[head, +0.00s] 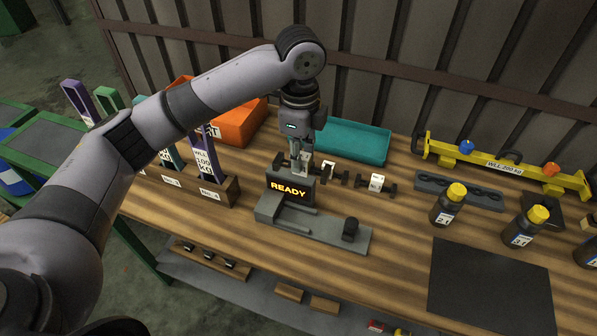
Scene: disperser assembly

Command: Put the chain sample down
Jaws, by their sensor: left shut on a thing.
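My left gripper (303,148) points down behind the READY display (289,187) of a grey test device. It is shut on what looks like a chain sample (299,165), a dark piece with a white label, partly hidden by the fingers and the display. I cannot tell whether this piece touches the table. Two similar dark pieces with white labels lie to its right, one close by (329,172) and one farther along (376,184). My right gripper is not in view.
A teal tray (352,135) and an orange bin (238,124) stand behind. A yellow beam (505,166) and dark bottles with yellow caps (448,206) are at the right. A wooden rack (221,193) with tagged straps is at the left. A dark mat (490,285) lies bare at front right.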

